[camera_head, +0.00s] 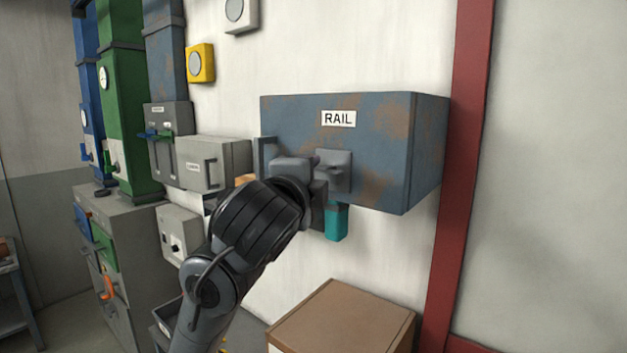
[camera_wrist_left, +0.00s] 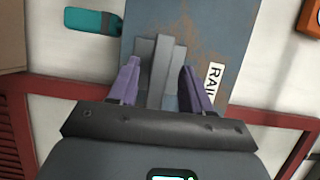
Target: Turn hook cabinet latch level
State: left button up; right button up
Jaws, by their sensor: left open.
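A rusty blue-grey cabinet (camera_head: 390,125) labelled RAIL hangs on the wall. A grey latch (camera_head: 335,163) is on the lower part of its front. In the left wrist view the latch (camera_wrist_left: 158,52) shows as stepped grey bars, roughly parallel to the label's line of text. My left gripper (camera_wrist_left: 158,66) is open, with one purple finger on each side of the bars. I cannot tell whether the fingers touch them. In the head view my left gripper (camera_head: 318,186) is at the cabinet front and partly hides the latch. My right gripper is not in view.
A teal piece (camera_head: 336,222) hangs just below the cabinet. A brown box (camera_head: 340,318) stands below. A red post (camera_head: 462,180) rises close to the cabinet's right. Small grey boxes (camera_head: 185,165) and a green column (camera_head: 122,110) stand to the left.

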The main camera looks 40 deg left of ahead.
pick_arm(q)
jog(key=b+v, duration=0.1)
jog(key=v, duration=0.6)
jog(key=shift+s+b, duration=0.2)
jog(key=shift+b, duration=0.1)
